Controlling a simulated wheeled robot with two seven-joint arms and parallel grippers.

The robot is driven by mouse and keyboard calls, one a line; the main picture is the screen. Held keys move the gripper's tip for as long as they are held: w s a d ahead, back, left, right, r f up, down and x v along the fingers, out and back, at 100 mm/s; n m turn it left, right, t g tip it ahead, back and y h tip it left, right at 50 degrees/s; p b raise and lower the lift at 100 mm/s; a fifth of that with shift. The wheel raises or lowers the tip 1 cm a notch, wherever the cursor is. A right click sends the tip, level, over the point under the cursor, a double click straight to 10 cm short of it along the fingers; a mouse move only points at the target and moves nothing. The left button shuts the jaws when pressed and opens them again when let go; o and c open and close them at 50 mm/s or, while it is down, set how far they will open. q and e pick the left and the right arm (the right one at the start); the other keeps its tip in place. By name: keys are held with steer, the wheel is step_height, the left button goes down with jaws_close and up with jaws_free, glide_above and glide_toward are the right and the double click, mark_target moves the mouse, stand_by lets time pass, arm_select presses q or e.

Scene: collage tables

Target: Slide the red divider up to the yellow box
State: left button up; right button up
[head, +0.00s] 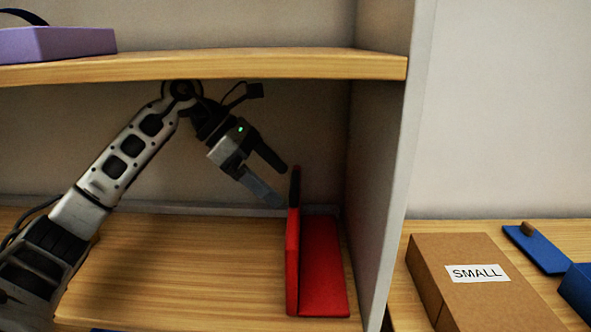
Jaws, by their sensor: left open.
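The red divider (322,265) stands on the lower wooden shelf, near the right side wall. It has an upright plate on its left and a flat foot reaching right towards the wall. The top of the upright plate looks dark. My left gripper (283,187) reaches in from the left under the upper shelf. It is open, with its fingertips just left of the plate's top; I cannot tell whether they touch it. No yellow box shows in this view. My right gripper is not in view.
The lower shelf (190,275) is bare left of the divider. The upper shelf (250,68) runs above my arm and holds a purple box (60,45). Right of the side wall (385,200), a brown box labelled SMALL (445,260) and blue items (537,250) lie on another surface.

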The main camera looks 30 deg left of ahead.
mark_target(294, 179)
arm_select(q)
steer(key=w+d, duration=0.2)
steer(key=d, duration=0.1)
steer(key=shift+f+p, duration=0.15)
steer(key=shift+p, duration=0.2)
steer(key=shift+w+d+f, duration=0.15)
steer(key=shift+d+f, duration=0.05)
steer(key=shift+f, duration=0.1)
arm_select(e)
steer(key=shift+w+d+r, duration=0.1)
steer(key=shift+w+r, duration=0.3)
